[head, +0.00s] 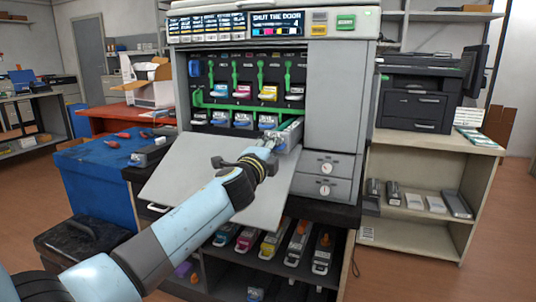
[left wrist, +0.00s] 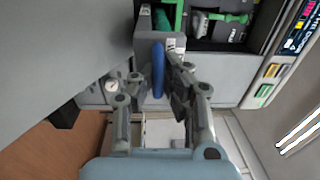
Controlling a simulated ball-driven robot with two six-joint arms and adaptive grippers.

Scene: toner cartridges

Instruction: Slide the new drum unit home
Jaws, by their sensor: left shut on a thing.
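The new drum unit (head: 289,135) is a long grey block with a green part on top. It sticks out of the rightmost opening of the printer's lower row, its far end hidden inside. My left gripper (head: 270,143) is at its near end. In the left wrist view, the fingers (left wrist: 160,82) are shut on the blue handle (left wrist: 158,62) of the drum unit. The printer's (head: 336,95) front door (head: 215,192) hangs open below the bay, partly behind my left arm. My right gripper is not in view.
Several toner cartridges (head: 268,93) sit in the upper row beneath green levers. The display (head: 277,24) reads "SHUT THE DOOR". Several cartridges lie on the shelf (head: 300,245) below.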

